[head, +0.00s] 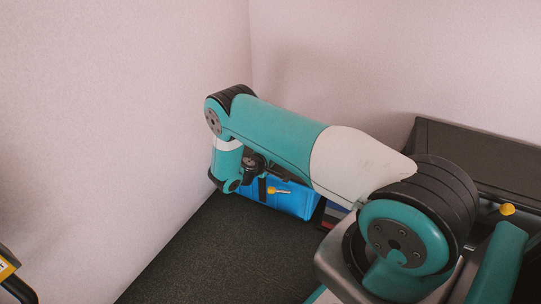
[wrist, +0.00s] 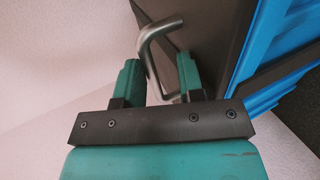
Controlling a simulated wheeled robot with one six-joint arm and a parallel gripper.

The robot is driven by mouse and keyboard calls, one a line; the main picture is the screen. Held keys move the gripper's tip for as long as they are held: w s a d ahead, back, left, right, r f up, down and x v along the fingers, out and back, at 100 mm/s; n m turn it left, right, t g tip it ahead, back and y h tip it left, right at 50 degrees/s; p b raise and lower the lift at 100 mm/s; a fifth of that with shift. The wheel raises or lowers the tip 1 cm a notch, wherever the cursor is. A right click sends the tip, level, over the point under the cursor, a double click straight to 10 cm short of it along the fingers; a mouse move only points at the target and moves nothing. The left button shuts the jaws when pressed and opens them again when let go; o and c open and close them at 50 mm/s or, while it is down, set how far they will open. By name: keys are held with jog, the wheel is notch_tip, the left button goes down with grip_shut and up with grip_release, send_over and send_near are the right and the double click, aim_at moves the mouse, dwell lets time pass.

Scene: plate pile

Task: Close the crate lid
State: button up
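The blue crate (head: 292,198) stands beyond my arm in the head view, and much of it is hidden behind the arm. Its blue ribbed side (wrist: 268,60) fills the right of the wrist view. A dark grey panel, which looks like the crate lid (wrist: 212,22), lies beside the blue side in the wrist view. A bent metal handle (wrist: 150,35) stands out from this panel. My gripper (wrist: 158,63) has its two teal fingers apart, with the lower leg of the handle showing between them. I cannot tell whether they touch it. The head view does not show the fingertips clearly.
A dark floor (head: 215,250) lies open in front of the crate. Pale walls (head: 120,130) meet in a corner behind it. A dark cabinet or bench (head: 470,150) stands at the right. A yellow and black object (head: 8,268) shows at the lower left edge.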

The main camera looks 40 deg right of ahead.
jog(key=p+v, duration=0.7)
jog(key=v, duration=1)
jog(key=shift+a, duration=0.15)
jog(key=shift+s+r, duration=0.1)
jog(key=shift+r, duration=0.05)
jog(key=s+a+r+m+g+y+p, duration=0.15)
jog(key=a+r+y, duration=0.4)
jog(key=r, duration=0.55)
jog(key=s+a+r+m+g+y+p, duration=0.15)
jog(key=a+r+y, duration=0.35)
jog(key=r, duration=0.5)
jog(key=s+a+r+n+g+y, duration=0.1)
jog(key=s+a+r+n+y, duration=0.3)
jog(key=s+r, duration=0.6)
jog(key=s+a+r+n+g+y, duration=0.15)
jog(key=s+a+r, duration=0.35)
jog(key=s+r, duration=0.6)
notch_tip(320, 180, up, 36)
jog(key=s+p, duration=0.2)
jog(key=p, duration=3.6)
jog(key=shift+t+y, duration=0.35)
jog(key=shift+y, duration=0.05)
